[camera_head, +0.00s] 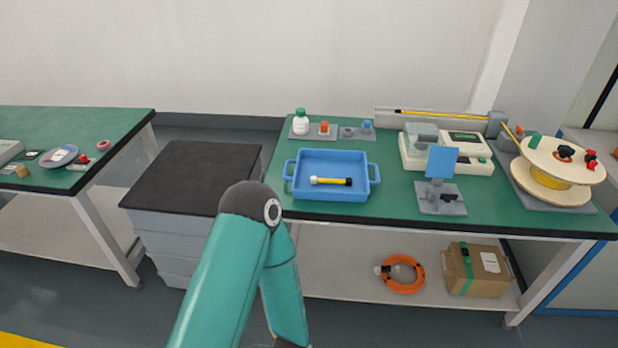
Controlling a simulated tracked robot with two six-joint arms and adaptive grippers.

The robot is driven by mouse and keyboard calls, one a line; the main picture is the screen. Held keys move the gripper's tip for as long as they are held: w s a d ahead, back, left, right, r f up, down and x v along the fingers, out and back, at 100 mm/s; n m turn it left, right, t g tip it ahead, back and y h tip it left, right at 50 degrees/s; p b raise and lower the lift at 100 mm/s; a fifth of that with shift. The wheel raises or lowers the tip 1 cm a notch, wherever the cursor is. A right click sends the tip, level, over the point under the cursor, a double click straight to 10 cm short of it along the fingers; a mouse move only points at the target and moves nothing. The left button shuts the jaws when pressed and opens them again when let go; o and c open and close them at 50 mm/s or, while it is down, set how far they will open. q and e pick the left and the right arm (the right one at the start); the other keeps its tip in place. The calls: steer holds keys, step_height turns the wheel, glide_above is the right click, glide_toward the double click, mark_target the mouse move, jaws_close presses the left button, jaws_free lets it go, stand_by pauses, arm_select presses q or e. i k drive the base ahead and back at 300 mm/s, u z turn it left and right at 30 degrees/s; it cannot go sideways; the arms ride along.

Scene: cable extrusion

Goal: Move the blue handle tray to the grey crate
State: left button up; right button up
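The blue handle tray (330,191) sits on the right green workbench, near its left end. It has a loop handle on its left and right sides. A short yellow rod with a black end (331,181) lies inside it. A grey crate stack (166,243) with a flat black top (195,178) stands on the floor in the gap between the two benches, left of the tray. The black top looks empty. One teal arm of mine rises from the bottom centre, its dark joint just left of the tray's front corner. Neither gripper shows.
Behind the tray stand a white bottle with green cap (301,122) and small parts. To its right are a blue plate on a stand (441,164), a white device (465,148) and a cable spool (556,172). A cardboard box (479,270) and orange coil (403,275) lie below.

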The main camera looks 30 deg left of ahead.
mark_target(207, 176)
steer(key=u, duration=0.6)
steer(key=i, duration=0.55)
steer(key=u, duration=0.25)
